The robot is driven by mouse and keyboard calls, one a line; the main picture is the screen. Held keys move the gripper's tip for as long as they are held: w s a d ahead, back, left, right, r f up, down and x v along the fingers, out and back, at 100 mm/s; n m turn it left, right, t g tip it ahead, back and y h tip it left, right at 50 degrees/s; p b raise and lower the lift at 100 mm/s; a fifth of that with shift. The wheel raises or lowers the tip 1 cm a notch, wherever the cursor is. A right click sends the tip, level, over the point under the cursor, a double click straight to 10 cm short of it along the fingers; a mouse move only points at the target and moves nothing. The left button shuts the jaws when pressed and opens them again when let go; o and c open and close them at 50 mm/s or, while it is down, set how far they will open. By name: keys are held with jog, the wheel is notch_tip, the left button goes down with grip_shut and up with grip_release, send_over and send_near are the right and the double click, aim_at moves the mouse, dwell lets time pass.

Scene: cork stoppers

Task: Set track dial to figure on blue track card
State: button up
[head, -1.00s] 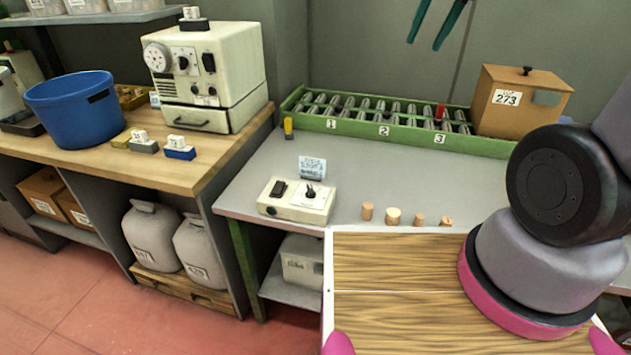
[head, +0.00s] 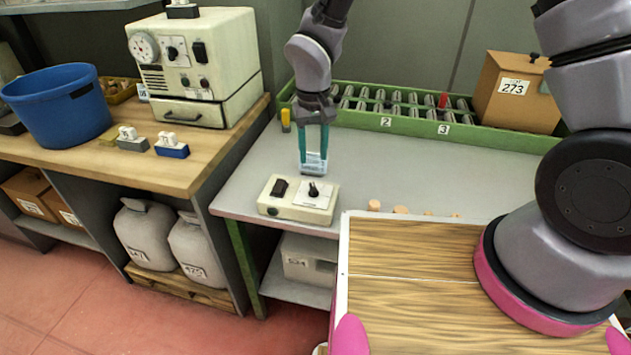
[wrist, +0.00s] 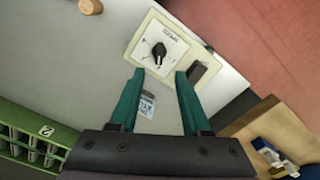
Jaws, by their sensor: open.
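The control box (head: 298,199) is a cream box on the near left of the grey bench. It carries a black dial (head: 314,190) on a white marked plate and a black switch (head: 279,187). The dial also shows in the wrist view (wrist: 159,50). The card (head: 314,163) with blue writing stands behind the box, partly hidden by my fingers; its text is too small to read. My gripper (head: 314,168) is open and empty, its teal fingers pointing down just behind the box and above the card. In the wrist view the dial lies beyond the fingertips, apart from them.
Several cork stoppers (head: 400,210) stand at the bench's front edge, partly hidden by my wooden tray. A green rack (head: 400,121) with metal tubes and a brown box (head: 512,92) stand behind. The bench middle is clear.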

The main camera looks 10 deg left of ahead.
aim_at(314, 187)
notch_tip(314, 187, down, 10)
jog(key=shift+f, duration=0.1)
dwell(0.4)
grip_shut()
